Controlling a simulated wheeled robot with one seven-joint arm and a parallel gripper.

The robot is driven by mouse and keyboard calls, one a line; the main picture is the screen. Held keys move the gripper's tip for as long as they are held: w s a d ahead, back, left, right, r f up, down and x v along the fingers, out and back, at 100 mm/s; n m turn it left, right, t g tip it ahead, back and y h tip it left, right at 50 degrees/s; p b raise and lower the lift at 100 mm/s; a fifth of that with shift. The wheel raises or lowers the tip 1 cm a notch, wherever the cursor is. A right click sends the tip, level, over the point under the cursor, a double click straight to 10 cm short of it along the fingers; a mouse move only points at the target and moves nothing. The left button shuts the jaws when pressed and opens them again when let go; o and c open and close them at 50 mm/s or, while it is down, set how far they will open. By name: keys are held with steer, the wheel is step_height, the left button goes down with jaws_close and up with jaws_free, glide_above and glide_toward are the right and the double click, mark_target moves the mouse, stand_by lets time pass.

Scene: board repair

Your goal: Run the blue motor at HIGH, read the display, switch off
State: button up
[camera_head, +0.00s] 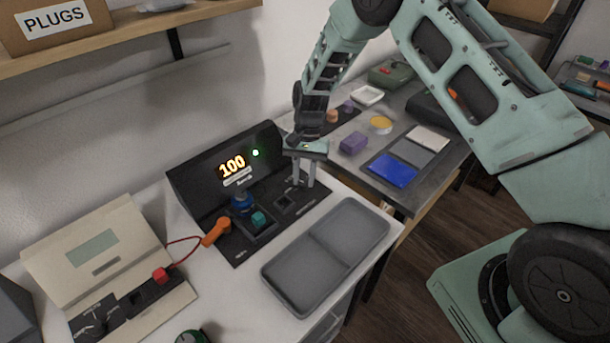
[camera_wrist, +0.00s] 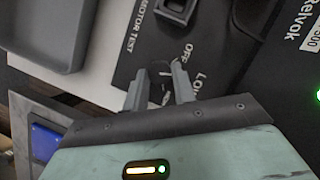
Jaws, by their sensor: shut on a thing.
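The motor test station's display (camera_head: 233,166) reads 100 in orange digits, and a green light (camera_head: 255,153) beside it is lit. The blue motor (camera_head: 242,201) stands on the black panel in front of the display. My gripper (camera_head: 303,182) is at the panel's right end, pointing down. In the wrist view, my gripper (camera_wrist: 158,92) has its fingers on both sides of a dark rotary knob, with the labels OFF (camera_wrist: 186,52) and LOW (camera_wrist: 197,82) beside it. The knob is mostly hidden, and I cannot tell where it points.
A grey two-part tray (camera_head: 327,254) lies in front of the panel. An orange connector (camera_head: 216,231) is joined by a red cable to a beige tester (camera_head: 95,252) at left. A teal-topped part (camera_head: 259,219) sits near the motor. A side table (camera_head: 413,195) holds several small items.

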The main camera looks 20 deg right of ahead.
steer(key=n+h, duration=0.1)
steer(key=n, duration=0.3)
steer(key=shift+w+a+n+h, duration=0.1)
steer(key=shift+a+n+h, duration=0.1)
steer(key=shift+n+h, duration=0.15)
steer(key=shift+a+n+h, duration=0.1)
steer(key=shift+n+h, duration=0.55)
steer(key=shift+n, duration=1)
steer(key=o, duration=1)
steer(key=b+v, duration=0.2)
steer(key=v, duration=1)
steer(key=shift+w+a+f, duration=0.1)
steer(key=shift+w, duration=0.1)
